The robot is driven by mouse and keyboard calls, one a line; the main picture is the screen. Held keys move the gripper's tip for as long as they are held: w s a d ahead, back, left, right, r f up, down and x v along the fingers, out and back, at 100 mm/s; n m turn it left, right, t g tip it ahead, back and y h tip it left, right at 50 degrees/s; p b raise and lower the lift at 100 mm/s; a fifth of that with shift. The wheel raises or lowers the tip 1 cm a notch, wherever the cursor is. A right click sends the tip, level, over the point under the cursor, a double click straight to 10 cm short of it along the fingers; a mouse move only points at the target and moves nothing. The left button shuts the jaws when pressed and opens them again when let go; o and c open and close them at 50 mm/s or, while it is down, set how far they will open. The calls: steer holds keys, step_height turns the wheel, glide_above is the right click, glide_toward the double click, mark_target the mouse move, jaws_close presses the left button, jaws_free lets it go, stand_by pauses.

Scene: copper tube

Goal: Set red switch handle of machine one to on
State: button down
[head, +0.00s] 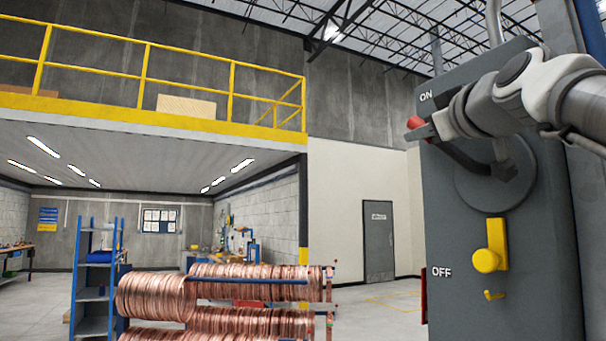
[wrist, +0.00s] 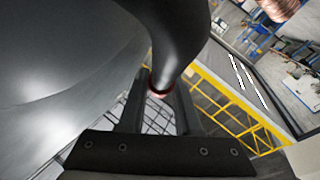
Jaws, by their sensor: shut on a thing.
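The grey switch box (head: 545,260) of the machine stands at the right of the head view, with ON printed near its top and OFF lower down. Its dark lever runs from a round pivot up and left to the red switch handle (head: 415,122), which is beside and just below the ON label. My gripper (head: 422,131) is shut on the handle, and its fingers hide part of the red. In the wrist view the handle's red end (wrist: 157,92) shows between the two fingers, where the dark lever comes down from above.
A yellow latch (head: 487,260) sticks out of the box below the pivot. Copper coils (head: 245,320) on a rack and a blue shelf (head: 92,300) stand at the left. Open floor lies between the rack and the box, with a grey door (head: 378,240) behind.

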steer(key=shift+s+r+b, duration=0.2)
steer(key=shift+r+b, duration=0.05)
steer(key=shift+b, duration=0.05)
steer(key=shift+d+r+t, duration=0.1)
steer(key=shift+t, duration=0.2)
steer(key=c, duration=0.9)
jaws_free()
steer(key=shift+s, duration=0.25)
steer(key=s+f+b, duration=0.2)
steer(key=s+f, duration=0.1)
steer(key=s, duration=1.3)
steer(key=shift+s+d+f, duration=0.15)
steer(key=shift+s, duration=0.2)
